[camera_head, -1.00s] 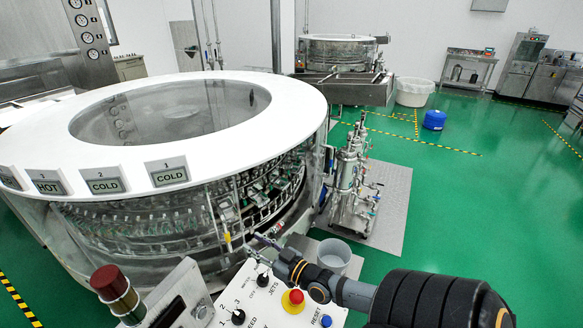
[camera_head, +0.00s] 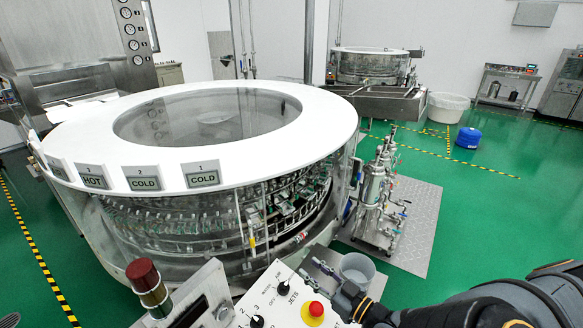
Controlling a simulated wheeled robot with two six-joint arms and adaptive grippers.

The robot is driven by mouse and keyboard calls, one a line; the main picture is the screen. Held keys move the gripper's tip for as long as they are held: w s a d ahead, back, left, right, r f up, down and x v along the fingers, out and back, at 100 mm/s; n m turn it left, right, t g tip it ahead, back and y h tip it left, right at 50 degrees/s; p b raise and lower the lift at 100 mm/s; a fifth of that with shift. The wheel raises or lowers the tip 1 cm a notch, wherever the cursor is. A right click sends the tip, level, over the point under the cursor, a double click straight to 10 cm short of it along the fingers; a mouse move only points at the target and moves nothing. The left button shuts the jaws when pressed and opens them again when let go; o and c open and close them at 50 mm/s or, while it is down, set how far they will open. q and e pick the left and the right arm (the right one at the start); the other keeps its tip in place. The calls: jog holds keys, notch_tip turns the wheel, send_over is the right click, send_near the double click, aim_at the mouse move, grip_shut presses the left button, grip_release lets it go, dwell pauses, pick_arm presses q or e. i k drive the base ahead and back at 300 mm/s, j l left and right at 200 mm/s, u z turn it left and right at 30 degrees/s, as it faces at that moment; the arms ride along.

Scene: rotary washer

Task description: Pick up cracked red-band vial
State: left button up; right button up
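The round washer (camera_head: 195,167) has a white ring top and clear sides, with many small glass vials (camera_head: 165,222) in rings inside. A small red-marked piece (camera_head: 301,237) shows at the washer's lower right edge; it is too small to tell whether it is the cracked red-band vial. My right gripper (camera_head: 306,268) reaches in from the lower right, above the control panel and in front of the washer. Its two fingers look spread, with nothing visible between them. My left gripper is not seen.
A control panel (camera_head: 268,298) with knobs and a red button stands below my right gripper. A red lamp (camera_head: 143,273) is to its left. A pale bucket (camera_head: 357,268) stands just right of the gripper. A steel pump unit (camera_head: 376,190) stands behind it.

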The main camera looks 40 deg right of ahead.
aim_at(301, 236)
jog(key=k+l+u, duration=0.15)
jog(key=k, duration=0.75)
